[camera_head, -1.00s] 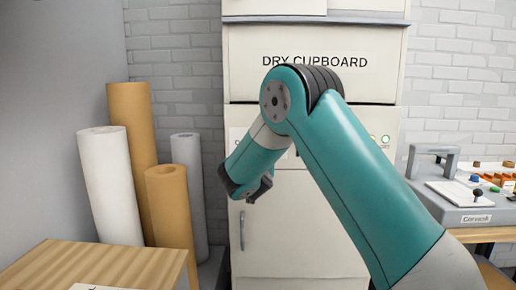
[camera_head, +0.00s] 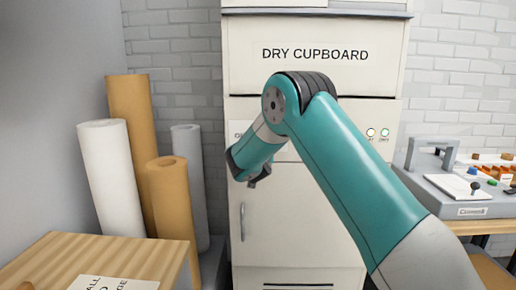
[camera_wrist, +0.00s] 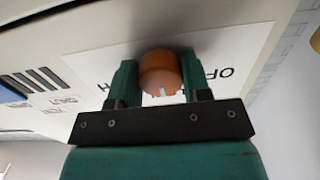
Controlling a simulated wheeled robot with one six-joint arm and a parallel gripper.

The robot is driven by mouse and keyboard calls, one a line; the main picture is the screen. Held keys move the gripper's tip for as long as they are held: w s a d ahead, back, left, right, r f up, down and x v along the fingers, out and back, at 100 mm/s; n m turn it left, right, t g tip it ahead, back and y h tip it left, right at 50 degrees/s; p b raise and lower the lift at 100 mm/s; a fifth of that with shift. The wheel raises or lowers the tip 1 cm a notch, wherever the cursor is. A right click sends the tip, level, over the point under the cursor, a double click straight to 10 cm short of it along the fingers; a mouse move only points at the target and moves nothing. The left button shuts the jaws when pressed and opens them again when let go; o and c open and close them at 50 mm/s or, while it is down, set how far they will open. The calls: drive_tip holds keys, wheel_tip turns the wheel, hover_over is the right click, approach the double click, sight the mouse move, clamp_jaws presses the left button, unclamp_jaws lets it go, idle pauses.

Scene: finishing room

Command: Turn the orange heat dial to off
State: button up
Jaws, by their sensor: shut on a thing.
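The orange heat dial (camera_wrist: 160,70) shows in the wrist view as a round knob with a notched near edge. It sits in front of a white label plate (camera_wrist: 215,52) with upside-down lettering, "OF" readable at right and an "H" at left. My gripper (camera_wrist: 157,80) has its two green fingers closed on the dial's two sides. In the head view my gripper (camera_head: 258,178) is at the left part of the dry cupboard's front (camera_head: 300,215), and the dial is hidden there. I cannot read where the dial points.
Paper rolls (camera_head: 112,180) stand at left. A wooden table (camera_head: 60,255) is at front left. A grey machine (camera_head: 460,195) stands on a bench at right.

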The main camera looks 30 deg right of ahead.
drive_tip(key=shift+n, duration=0.4)
drive_tip(key=shift+n+b, duration=0.4)
drive_tip(key=shift+n, duration=0.3)
drive_tip(key=n, duration=0.9)
drive_tip(key=shift+r+n, duration=0.1)
drive_tip(key=shift+n, duration=0.3)
drive_tip(key=shift+p, duration=0.3)
drive_tip(key=o, duration=0.9)
drive_tip(key=shift+o, duration=0.2)
